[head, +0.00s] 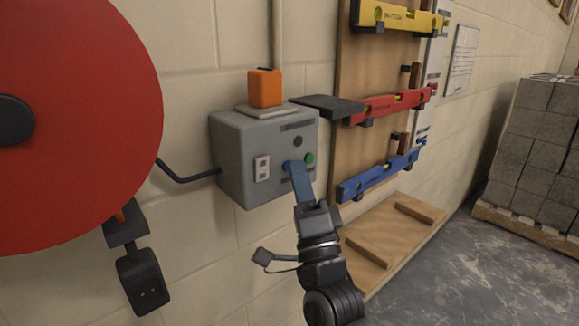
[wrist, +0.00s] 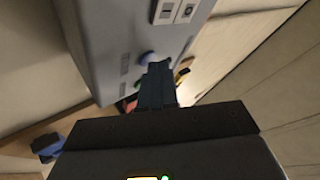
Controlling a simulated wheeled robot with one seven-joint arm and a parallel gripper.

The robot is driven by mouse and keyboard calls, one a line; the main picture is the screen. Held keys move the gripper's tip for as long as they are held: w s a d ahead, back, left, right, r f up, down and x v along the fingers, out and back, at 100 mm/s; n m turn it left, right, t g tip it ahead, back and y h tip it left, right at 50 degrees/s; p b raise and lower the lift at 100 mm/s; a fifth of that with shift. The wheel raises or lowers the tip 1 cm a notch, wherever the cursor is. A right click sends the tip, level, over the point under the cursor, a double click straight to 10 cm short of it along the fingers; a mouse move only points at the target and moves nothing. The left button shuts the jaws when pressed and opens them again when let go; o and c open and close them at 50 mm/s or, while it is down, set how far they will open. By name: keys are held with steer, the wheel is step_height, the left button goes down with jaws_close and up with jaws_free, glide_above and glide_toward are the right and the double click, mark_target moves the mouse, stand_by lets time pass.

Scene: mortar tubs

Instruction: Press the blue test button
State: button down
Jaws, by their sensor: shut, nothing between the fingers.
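The blue test button (head: 287,166) is on the front of a grey wall box (head: 236,150). It also shows in the wrist view as a blue knob (wrist: 146,58) on the grey box face. My gripper (head: 295,166) is shut and empty, its fingertips at the blue button in the head view. In the wrist view the fingertips (wrist: 160,66) lie right beside the button and partly cover it. I cannot tell whether they touch it or whether it is pressed in. A green button (head: 309,158) sits just right of the fingertips, and a dark round knob (head: 297,141) is above.
A socket plate (head: 262,168) is on the box, and an orange block (head: 264,88) stands on top. A dark shelf (head: 328,106) juts out at the right. A board with spirit levels (head: 378,176) hangs beside it. A large red reel (head: 80,110) fills the left.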

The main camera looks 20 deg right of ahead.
steer(key=shift+s+d, duration=0.25)
steer(key=shift+s, duration=0.45)
steer(key=shift+b, duration=0.3)
steer(key=shift+s+d+b, duration=0.25)
steer(key=shift+s+b, duration=0.1)
steer(key=shift+s, duration=0.45)
steer(key=shift+s+d+b, duration=0.25)
steer(key=shift+s+b, duration=0.05)
steer(key=shift+s, duration=0.5)
steer(key=shift+s+d+b, duration=0.25)
steer(key=shift+s+b, duration=0.1)
steer(key=shift+s, duration=0.45)
steer(key=s+f+n+g+y+p, duration=0.15)
steer(key=s+f+n+g, duration=0.5)
steer(key=s+f, duration=0.9)
steer(key=s+n+g+p, duration=0.2)
steer(key=s+n+g, duration=0.3)
steer(key=s, duration=1.8)
steer(key=n, duration=0.5)
steer(key=shift+a+y, duration=0.2)
steer(key=shift+y, duration=0.15)
